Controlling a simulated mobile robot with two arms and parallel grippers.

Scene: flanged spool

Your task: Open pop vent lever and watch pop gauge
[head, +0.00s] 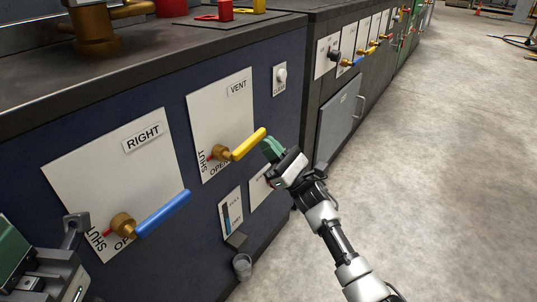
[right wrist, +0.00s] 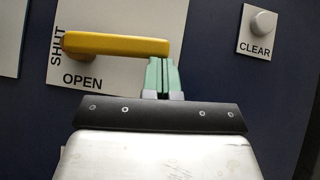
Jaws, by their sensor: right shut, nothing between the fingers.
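The yellow vent lever (head: 248,145) sits on a brass hub on the white VENT plate (head: 232,105), which is marked SHUT and OPEN. In the right wrist view the lever (right wrist: 120,45) lies nearly level, with OPEN lettered below it. My right gripper (head: 271,149) is shut and empty, its green fingertips (right wrist: 160,72) just below the lever's free end. I cannot tell whether they touch it. A small gauge-like plate with a blue bar (head: 228,218) is below the VENT plate; its reading is too small to make out. My left gripper (head: 45,250) is partly cut off at lower left.
A RIGHT plate (head: 110,165) with a blue lever (head: 163,213) is left of the vent. A CLEAR button (head: 281,75) is at upper right. Another plate behind my right gripper is partly hidden. Open floor (head: 430,150) lies to the right.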

